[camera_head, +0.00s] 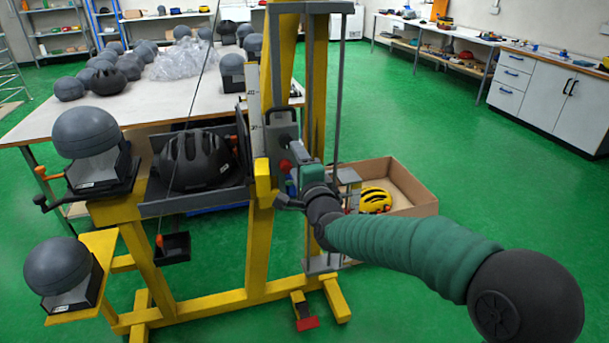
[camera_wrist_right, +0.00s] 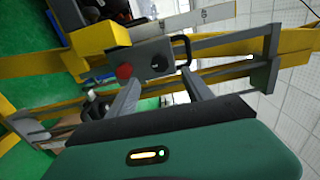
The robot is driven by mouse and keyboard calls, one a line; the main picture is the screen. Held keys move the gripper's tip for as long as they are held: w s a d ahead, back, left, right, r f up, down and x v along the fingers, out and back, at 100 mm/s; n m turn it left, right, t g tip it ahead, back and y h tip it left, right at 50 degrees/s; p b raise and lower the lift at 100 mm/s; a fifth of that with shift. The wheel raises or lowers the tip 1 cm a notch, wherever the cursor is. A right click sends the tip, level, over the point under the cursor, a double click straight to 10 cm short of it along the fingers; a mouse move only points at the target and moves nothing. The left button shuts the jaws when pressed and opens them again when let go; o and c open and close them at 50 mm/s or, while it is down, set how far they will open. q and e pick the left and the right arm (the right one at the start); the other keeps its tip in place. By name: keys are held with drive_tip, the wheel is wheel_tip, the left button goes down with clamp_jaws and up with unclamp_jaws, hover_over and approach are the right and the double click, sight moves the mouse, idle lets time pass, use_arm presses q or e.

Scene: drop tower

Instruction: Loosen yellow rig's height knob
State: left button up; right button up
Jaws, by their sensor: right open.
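The yellow rig (camera_head: 258,250) stands in the middle of the head view, with an upright scale and grey vertical rails. A grey carriage plate on its post bears a red round part (camera_wrist_right: 124,72) and a black round part (camera_wrist_right: 159,63); I cannot tell for certain which is the height knob. The red part also shows in the head view (camera_head: 285,165). My right gripper (camera_head: 292,158) is at the carriage, partly hidden by its own arm. In the wrist view its two fingers (camera_wrist_right: 161,88) are spread and empty, pointing toward the plate around the black part; contact is not clear.
A black helmet (camera_head: 195,160) sits in the rig's grey cradle. Grey headforms (camera_head: 85,132) stand at left. A cardboard box (camera_head: 410,190) with a yellow helmet (camera_head: 375,200) is on the floor behind my arm. A table (camera_head: 150,105) with headforms stands behind. Green floor at right is clear.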

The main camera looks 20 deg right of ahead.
drive_tip(key=s, duration=0.7)
drive_tip(key=shift+p, duration=0.4)
drive_tip(key=s+a+f+n+g, duration=0.1)
drive_tip(key=s+f+n+g, duration=0.4)
drive_tip(key=f, duration=0.5)
drive_tip(key=s+f+n+g, duration=0.3)
drive_tip(key=s+f+n, duration=0.25)
drive_tip(key=f, duration=0.35)
drive_tip(key=s+d+f+n+g, duration=0.1)
drive_tip(key=s+f+n+g, duration=0.3)
drive_tip(key=s, duration=0.4)
drive_tip(key=s+d+f+n+g, duration=0.1)
drive_tip(key=s+f+n+g, duration=0.3)
drive_tip(key=s, duration=0.5)
wheel_tip(320, 180, up, 22)
drive_tip(key=p, duration=2.3)
drive_tip(key=shift+s+t+p, duration=0.3)
drive_tip(key=shift+s+p, duration=0.05)
drive_tip(key=shift+s, duration=0.1)
